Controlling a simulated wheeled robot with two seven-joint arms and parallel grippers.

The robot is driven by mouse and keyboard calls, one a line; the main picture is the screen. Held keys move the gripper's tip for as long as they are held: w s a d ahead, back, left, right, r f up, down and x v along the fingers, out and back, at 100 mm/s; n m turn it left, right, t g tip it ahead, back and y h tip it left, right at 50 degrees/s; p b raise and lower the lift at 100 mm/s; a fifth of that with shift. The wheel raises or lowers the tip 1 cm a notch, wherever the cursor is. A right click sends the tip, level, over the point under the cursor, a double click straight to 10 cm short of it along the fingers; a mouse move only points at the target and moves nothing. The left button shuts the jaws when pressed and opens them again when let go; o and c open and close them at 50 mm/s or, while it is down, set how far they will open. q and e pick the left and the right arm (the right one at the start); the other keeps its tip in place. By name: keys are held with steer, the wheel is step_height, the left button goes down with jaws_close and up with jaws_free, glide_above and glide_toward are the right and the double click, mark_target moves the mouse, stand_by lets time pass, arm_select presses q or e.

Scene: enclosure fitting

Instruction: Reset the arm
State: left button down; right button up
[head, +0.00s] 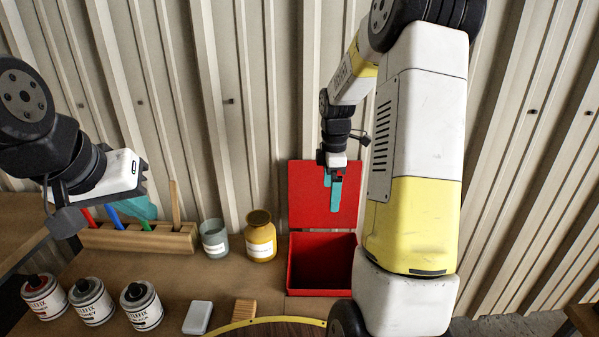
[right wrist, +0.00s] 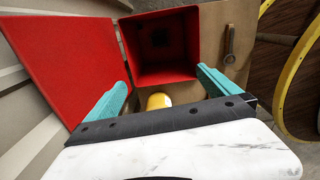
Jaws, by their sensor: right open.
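My right gripper (head: 333,192) hangs in front of the raised lid of the red box (head: 290,268), above its opening. In the right wrist view its teal fingers (right wrist: 163,86) are spread apart with nothing gripped. The box's open interior (right wrist: 160,45) lies beyond the fingertips, dark inside. My left gripper (head: 140,207) is at the left, over the wooden rack; its teal fingers are seen edge-on and I cannot tell their opening.
The wooden rack (head: 160,238) holds coloured-handled tools. A grey glass jar (head: 214,238) and an amber jar (head: 260,237) stand beside it. Several paint cans (head: 92,301), a white block (head: 197,317) and a wooden block (head: 243,310) are in front. A corrugated wall (head: 240,100) stands behind.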

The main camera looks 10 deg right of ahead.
steer(key=s+a+r+m+t, duration=0.2)
steer(key=s+a+r+m, duration=0.15)
steer(key=s+r, duration=0.2)
steer(key=s+a+r+m+t, duration=0.1)
steer(key=s+a+r+m, duration=0.25)
steer(key=r, duration=0.35)
steer(key=s+a+r+m+t+y, duration=0.1)
steer(key=s+a+r+m, duration=0.1)
steer(key=s+m, duration=0.2)
steer(key=s+a+r+m+t+y, duration=0.1)
steer(key=s+m, duration=0.3)
steer(key=s, duration=0.5)
steer(key=shift+a+r+t, duration=0.5)
steer(key=shift+a+t, duration=0.1)
steer(key=shift+a, duration=0.05)
